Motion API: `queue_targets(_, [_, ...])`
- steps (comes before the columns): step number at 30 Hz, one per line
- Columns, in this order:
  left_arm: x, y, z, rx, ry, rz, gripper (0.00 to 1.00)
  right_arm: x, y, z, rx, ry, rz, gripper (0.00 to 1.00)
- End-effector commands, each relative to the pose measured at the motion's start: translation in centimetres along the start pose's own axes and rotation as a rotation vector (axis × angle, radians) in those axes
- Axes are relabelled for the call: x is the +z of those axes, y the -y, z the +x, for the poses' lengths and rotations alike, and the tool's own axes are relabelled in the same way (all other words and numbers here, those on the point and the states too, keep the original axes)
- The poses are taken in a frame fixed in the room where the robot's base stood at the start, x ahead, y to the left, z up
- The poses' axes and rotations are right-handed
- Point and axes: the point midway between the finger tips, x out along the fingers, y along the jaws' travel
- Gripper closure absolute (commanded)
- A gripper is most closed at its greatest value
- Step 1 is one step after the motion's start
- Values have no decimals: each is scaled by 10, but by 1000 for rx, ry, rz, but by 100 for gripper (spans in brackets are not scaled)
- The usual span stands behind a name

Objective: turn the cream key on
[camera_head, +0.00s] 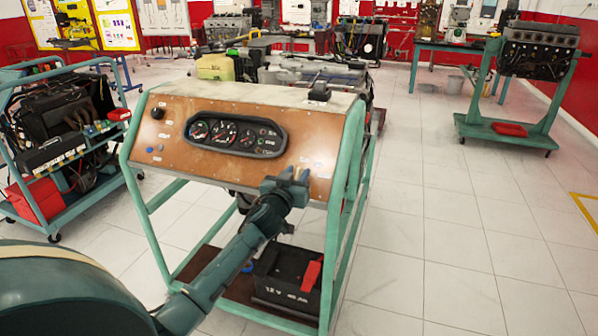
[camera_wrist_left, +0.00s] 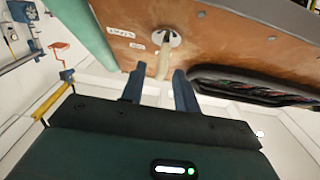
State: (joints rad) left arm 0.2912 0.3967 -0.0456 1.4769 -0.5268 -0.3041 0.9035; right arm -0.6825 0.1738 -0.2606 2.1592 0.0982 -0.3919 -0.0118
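The cream key (camera_wrist_left: 163,62) sticks out of a round metal switch plate (camera_wrist_left: 174,39) on the brown panel in the left wrist view. My left gripper (camera_wrist_left: 159,80) is open, with a dark finger on each side of the key's outer end in the picture. I see a gap between the key and each finger. In the head view my left gripper (camera_head: 288,177) is at the lower right part of the panel (camera_head: 310,135) and hides most of the switch. My right gripper is not in view.
The gauge cluster (camera_head: 236,134) sits left of my gripper on the panel. The green frame (camera_head: 345,190) of the trainer stands close on the right. A black battery (camera_head: 285,282) rests on its lower shelf. The tiled floor to the right is clear.

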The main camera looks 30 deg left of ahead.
Motion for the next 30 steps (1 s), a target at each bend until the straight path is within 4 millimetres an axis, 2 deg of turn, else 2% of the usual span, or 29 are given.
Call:
queue_targets(6, [0,0,18,0,0,-1,69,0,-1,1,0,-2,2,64])
queue_targets(16, [0,0,20,1,1,0,69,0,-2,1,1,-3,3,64])
queue_targets(27, [0,0,20,0,1,0,99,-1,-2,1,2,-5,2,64])
queue_targets(30, [0,0,20,1,1,0,100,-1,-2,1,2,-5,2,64])
